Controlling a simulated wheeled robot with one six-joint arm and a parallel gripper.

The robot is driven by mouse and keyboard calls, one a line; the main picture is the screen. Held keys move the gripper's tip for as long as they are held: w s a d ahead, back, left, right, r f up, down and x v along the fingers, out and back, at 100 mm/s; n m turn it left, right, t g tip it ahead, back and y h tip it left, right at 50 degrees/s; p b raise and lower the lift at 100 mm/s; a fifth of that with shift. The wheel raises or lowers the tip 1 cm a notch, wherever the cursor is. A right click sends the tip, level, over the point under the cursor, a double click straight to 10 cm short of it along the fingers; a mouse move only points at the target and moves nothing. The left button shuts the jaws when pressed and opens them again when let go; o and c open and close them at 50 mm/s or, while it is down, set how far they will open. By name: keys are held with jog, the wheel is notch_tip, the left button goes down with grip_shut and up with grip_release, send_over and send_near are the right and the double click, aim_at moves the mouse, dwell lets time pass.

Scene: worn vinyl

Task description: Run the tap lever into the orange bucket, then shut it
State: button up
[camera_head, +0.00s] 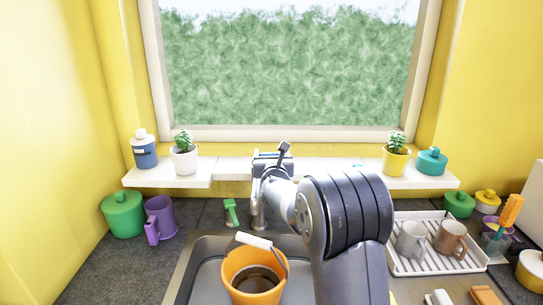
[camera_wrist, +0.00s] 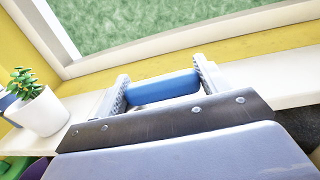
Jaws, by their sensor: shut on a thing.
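The orange bucket (camera_head: 232,272) stands in the sink under the tap, its white-gripped handle tilted up at the rim. Its inside looks brown and dark; I cannot tell whether that is water or shade. The tap (camera_head: 258,212) rises behind the bucket, its upper part partly hidden by my arm. My gripper (camera_head: 271,160) is at the top of the tap. In the wrist view my gripper (camera_wrist: 162,86) has a finger at each end of a blue bar (camera_wrist: 168,87), which appears to be the tap lever, and is shut on it. No stream of water is clearly visible.
A green tool (camera_head: 231,212) stands left of the tap. A purple mug (camera_head: 160,219) and green pot (camera_head: 123,215) are on the left counter. A white dish rack (camera_head: 409,268) with mugs is right. The sill holds potted plants (camera_head: 184,160) and jars.

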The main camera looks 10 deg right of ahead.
jog(key=shift+s+m+h+b, duration=0.2)
jog(key=shift+m+h+b, duration=0.3)
jog(key=shift+h+b, duration=0.3)
jog(key=o, duration=1.4)
jog(key=shift+s+a, duration=0.1)
jog(key=shift+s, duration=0.05)
jog(key=b+v, duration=0.4)
jog(key=v, duration=0.6)
jog(key=shift+s+r, duration=0.1)
jog(key=shift+s, duration=0.2)
